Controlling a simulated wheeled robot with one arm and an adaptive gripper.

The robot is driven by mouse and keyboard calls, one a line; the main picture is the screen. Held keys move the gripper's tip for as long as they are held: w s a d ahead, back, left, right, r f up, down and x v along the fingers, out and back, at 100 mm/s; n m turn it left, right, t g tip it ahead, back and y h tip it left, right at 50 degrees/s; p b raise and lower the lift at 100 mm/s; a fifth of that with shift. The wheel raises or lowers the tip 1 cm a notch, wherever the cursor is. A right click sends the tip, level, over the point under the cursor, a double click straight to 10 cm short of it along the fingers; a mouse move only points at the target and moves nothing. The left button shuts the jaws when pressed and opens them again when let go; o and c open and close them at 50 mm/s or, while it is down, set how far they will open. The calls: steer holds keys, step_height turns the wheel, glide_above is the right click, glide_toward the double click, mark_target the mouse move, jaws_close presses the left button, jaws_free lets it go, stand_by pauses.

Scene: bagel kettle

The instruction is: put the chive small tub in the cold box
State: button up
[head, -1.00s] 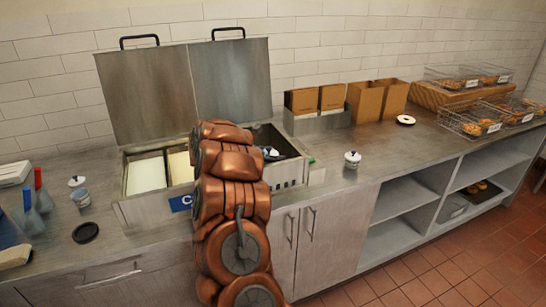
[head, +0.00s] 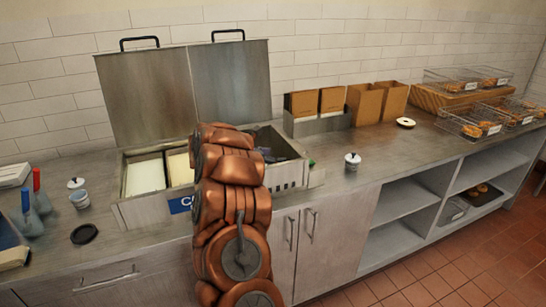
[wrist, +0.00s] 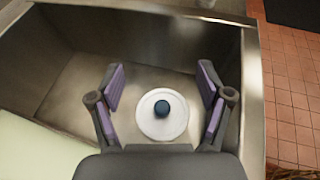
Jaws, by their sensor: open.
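In the wrist view a small tub with a round white lid (wrist: 148,128) and dark blue knob stands in the metal compartment of the cold box (wrist: 75,85). My gripper (wrist: 160,78) is open, its fingers on either side of the lid with gaps showing. The tub's label is hidden, so I cannot tell its flavour. In the head view the cold box (head: 145,212) has its lids raised, and my arm covers its middle. Similar lidded small tubs stand on the counter, one at left (head: 80,200) and one at right (head: 352,167).
White blocks (head: 147,176) fill the cold box's left part. Brown boxes (head: 375,100) and bagel baskets (head: 470,122) stand to the right. Compartment walls surround my gripper.

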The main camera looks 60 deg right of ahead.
steer(key=shift+s+a+f+p, duration=0.1)
steer(key=shift+a+f+p, duration=0.1)
steer(key=shift+f, duration=0.3)
steer(key=shift+s+a+f+p, duration=0.1)
steer(key=shift+f+p, duration=0.1)
steer(key=shift+f, duration=0.3)
steer(key=shift+d+r+p, duration=0.1)
steer(key=shift+r+p, duration=0.45)
steer(key=shift+p, duration=0.55)
steer(key=shift+w+d+r+b+v, duration=0.15)
steer(key=shift+b+v, duration=0.6)
steer(key=shift+v, duration=1.3)
steer(key=shift+d+r+b+v, duration=0.15)
steer(key=shift+b+v, duration=0.55)
steer(key=shift+v, duration=1.35)
steer(key=shift+w+r+b+v, duration=0.15)
steer(key=shift+b+v, duration=0.6)
steer(key=shift+v, duration=1.3)
steer(key=shift+s+r, duration=0.1)
